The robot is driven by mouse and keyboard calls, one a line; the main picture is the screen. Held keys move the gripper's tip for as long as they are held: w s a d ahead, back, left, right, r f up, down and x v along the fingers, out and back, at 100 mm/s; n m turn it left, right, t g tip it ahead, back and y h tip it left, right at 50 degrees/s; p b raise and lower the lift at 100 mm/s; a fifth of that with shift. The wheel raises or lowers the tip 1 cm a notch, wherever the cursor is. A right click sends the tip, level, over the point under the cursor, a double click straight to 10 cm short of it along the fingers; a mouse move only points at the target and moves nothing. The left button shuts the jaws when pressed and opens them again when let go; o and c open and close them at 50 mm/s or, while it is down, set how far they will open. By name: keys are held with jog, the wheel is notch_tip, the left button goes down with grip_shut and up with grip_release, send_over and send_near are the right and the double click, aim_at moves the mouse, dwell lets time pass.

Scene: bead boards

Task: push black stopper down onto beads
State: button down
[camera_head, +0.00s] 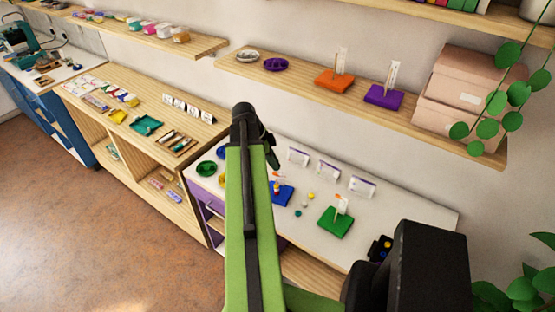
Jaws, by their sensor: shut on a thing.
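The blue bead board (285,200) lies on the white tabletop, with its upright peg and a few small coloured beads (277,187) low on it. My gripper (274,164) is small and dark beyond my green arm, pointing down just above the peg. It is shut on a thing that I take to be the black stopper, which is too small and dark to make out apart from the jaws. I cannot tell whether the stopper touches the beads.
A green board (334,224) with a peg stands to the right, and loose beads (305,203) lie between the boards. White cards (328,170) stand behind. A wooden shelf (440,124) with boards and pink boxes overhangs the back.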

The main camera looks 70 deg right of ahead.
aim_at(273, 174)
jog(key=shift+f+b, duration=2.55)
jog(key=shift+w+f+b, duration=0.1)
jog(key=shift+f+b, duration=0.8)
jog(key=shift+f+b, duration=0.3)
jog(key=shift+f, duration=0.1)
jog(key=shift+f+b, duration=1.05)
jog(key=shift+b, duration=0.1)
jog(key=shift+r, duration=0.1)
jog(key=c, duration=1.1)
grip_release()
jog(key=shift+c, duration=0.2)
